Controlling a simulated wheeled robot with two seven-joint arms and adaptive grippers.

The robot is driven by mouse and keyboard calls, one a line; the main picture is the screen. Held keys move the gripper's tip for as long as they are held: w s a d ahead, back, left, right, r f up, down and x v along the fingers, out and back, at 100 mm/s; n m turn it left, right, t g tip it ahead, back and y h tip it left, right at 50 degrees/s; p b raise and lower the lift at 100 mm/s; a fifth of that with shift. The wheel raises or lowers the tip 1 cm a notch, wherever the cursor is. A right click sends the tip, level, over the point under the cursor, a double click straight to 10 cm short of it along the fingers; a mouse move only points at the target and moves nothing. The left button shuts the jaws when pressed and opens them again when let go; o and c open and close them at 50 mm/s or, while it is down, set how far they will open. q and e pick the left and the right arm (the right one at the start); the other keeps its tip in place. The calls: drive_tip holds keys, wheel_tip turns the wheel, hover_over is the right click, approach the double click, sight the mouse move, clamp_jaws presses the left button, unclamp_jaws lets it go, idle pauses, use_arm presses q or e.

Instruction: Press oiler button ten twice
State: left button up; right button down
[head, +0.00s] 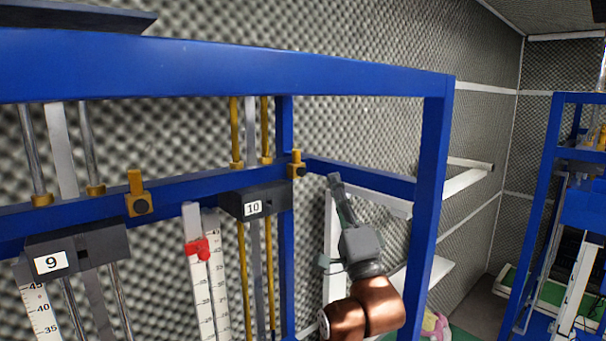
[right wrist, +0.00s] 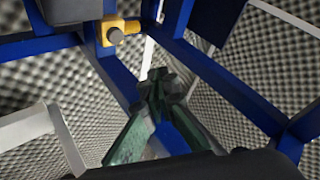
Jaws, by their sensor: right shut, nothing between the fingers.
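The dark block labelled 10 (head: 256,200) sits on the blue crossbar, on yellow rods. Just right of it a brass oiler fitting (head: 297,166) is fixed to the bar. In the right wrist view the brass fitting (right wrist: 124,30) shows at the upper left with a round grey button (right wrist: 115,37) on its face. My right gripper (head: 335,182) is shut and empty, pointing up, to the right of the fitting and apart from it. In the right wrist view its fingertips (right wrist: 158,76) meet below and right of the button. My left gripper is not in view.
A block labelled 9 (head: 75,250) and another brass fitting (head: 138,195) are at left. White scales with a red slider (head: 198,249) hang between the blocks. A blue frame post (head: 430,180) stands right of my gripper. A second blue frame (head: 548,180) is at far right.

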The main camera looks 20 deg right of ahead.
drive_tip(key=w+a, duration=0.2)
drive_tip(key=w, duration=0.4)
drive_tip(key=shift+w+a, duration=0.2)
drive_tip(key=shift+w, duration=0.1)
drive_tip(key=shift+w, duration=0.1)
idle(1.2)
drive_tip(key=shift+w+a+p, duration=0.2)
drive_tip(key=shift+w+p, duration=0.1)
drive_tip(key=shift+w+a, duration=0.1)
drive_tip(key=shift+w, duration=0.35)
idle(0.7)
drive_tip(key=shift+s, duration=0.1)
drive_tip(key=shift+s+d, duration=0.25)
drive_tip(key=shift+s, duration=0.5)
drive_tip(key=shift+s+d, duration=0.3)
drive_tip(key=shift+s, duration=0.5)
drive_tip(key=shift+s+d, duration=0.25)
drive_tip(key=shift+s, duration=0.5)
drive_tip(key=shift+s+d, duration=0.3)
drive_tip(key=shift+s, duration=0.5)
drive_tip(key=shift+d+f, duration=0.1)
